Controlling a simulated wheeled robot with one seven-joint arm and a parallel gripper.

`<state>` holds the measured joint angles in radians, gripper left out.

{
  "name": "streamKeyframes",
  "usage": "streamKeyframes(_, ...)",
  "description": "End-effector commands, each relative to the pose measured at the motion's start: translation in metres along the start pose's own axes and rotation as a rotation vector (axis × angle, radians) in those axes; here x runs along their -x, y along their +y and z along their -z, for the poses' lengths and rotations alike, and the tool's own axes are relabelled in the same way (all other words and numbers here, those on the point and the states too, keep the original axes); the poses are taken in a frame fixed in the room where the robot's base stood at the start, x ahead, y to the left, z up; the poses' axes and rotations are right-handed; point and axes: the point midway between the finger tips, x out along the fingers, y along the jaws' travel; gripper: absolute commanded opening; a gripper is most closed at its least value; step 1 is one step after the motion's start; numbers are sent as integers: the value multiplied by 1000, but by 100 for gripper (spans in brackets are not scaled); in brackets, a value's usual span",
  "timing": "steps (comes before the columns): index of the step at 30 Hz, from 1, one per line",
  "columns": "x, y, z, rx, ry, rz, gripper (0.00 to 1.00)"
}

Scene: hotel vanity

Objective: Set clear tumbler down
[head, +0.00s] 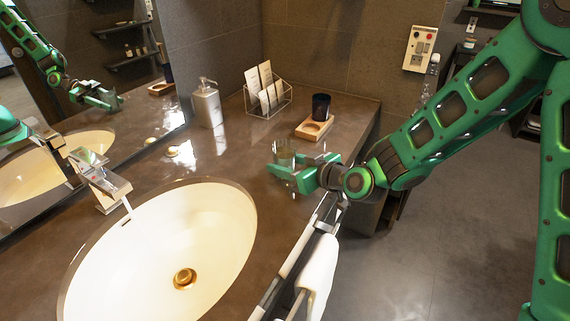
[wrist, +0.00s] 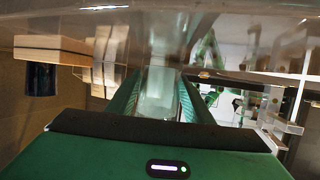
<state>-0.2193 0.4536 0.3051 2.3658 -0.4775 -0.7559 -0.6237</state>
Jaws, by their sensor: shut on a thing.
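The clear tumbler (head: 284,154) is held in my green gripper (head: 287,174), over the counter (head: 235,150) to the right of the basin. The gripper is shut on it. In the wrist view the tumbler (wrist: 158,92) sits between the two green fingers (wrist: 160,100). It looks upright in the head view. The tumbler's base is partly hidden by the fingers, so I cannot tell whether it touches the counter.
A wooden tray (head: 303,131) with a dark cup (head: 320,108) stands behind the gripper. A wire rack with cards (head: 267,95) and a soap dispenser (head: 207,104) stand farther back. The basin (head: 150,250) is at front left. A white towel (head: 318,270) hangs at the counter's front.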

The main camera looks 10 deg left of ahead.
Motion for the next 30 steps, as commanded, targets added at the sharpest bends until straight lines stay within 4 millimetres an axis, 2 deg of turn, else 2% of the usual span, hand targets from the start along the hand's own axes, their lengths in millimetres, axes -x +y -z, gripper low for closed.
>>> streamKeyframes(9, -1, -1, -2, 0, 1, 1, 20)
streamKeyframes(10, -1, -1, -3, 1, -1, 1, 49)
streamKeyframes(12, -1, -1, -2, 1, 0, 1, 66)
streamKeyframes(24, 1, -2, 2, 2, 1, 3, 66)
streamKeyframes(30, 18, -7, 6, 8, 0, 20, 66)
